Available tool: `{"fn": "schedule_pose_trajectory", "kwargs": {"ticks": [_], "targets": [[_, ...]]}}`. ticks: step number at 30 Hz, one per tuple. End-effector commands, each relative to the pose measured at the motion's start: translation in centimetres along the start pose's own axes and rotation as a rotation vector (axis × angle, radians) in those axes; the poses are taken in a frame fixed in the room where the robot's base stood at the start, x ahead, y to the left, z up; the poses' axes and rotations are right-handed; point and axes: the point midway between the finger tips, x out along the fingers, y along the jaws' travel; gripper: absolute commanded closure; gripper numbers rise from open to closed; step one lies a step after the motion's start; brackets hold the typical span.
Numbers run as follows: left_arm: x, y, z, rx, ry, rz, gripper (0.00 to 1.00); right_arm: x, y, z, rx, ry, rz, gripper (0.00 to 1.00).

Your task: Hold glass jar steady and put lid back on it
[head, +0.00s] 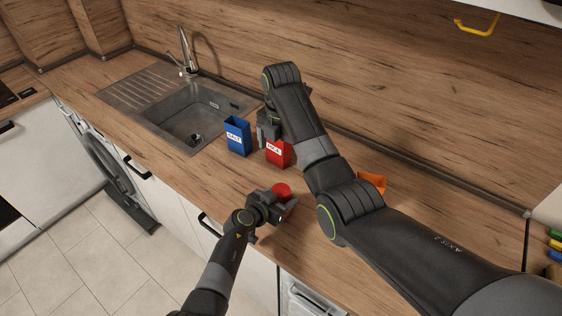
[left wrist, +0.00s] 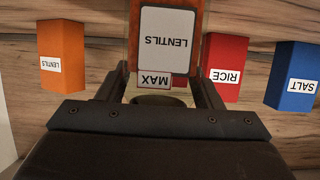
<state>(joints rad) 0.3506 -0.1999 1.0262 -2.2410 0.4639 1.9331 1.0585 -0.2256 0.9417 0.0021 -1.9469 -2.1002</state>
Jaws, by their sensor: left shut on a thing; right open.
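The glass jar (left wrist: 166,40) stands close in the left wrist view, with white LENTILS and MAX labels and orange-brown contents showing at its sides. My left gripper (head: 281,198) is shut on the jar near the counter's front edge, with a finger on each side. A round red lid (head: 283,188) shows at the top of the jar in the head view; I cannot tell how firmly it is seated. My right gripper (head: 268,128) is open beside the red box, behind the jar; its fingertips are partly hidden by its own arm.
A blue SALT box (head: 237,137) and red RICE box (head: 278,153) stand behind the jar. An orange box (head: 371,182) labelled LENTILS stands right of my right arm. The sink (head: 195,115) is at the back left.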

Motion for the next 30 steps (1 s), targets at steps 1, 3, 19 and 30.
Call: {"fn": "schedule_pose_trajectory", "kwargs": {"ticks": [1,3,19,30], "targets": [[0.0,-0.01,0.01,0.0,0.0,0.0,1.0,-0.53,-0.01,0.03,0.0,0.0,0.0,0.03],[0.0,-0.01,0.01,0.0,0.0,0.0,1.0,-1.01,0.01,0.01,0.0,0.0,0.001,0.03],[0.0,-0.01,0.01,0.0,0.0,0.0,0.15,-1.28,-0.01,-0.03,-0.001,0.001,0.0,0.03],[-0.21,0.0,0.05,0.0,0.001,0.0,0.15,-1.21,-0.01,-0.04,-0.001,0.001,0.0,0.03]]}}
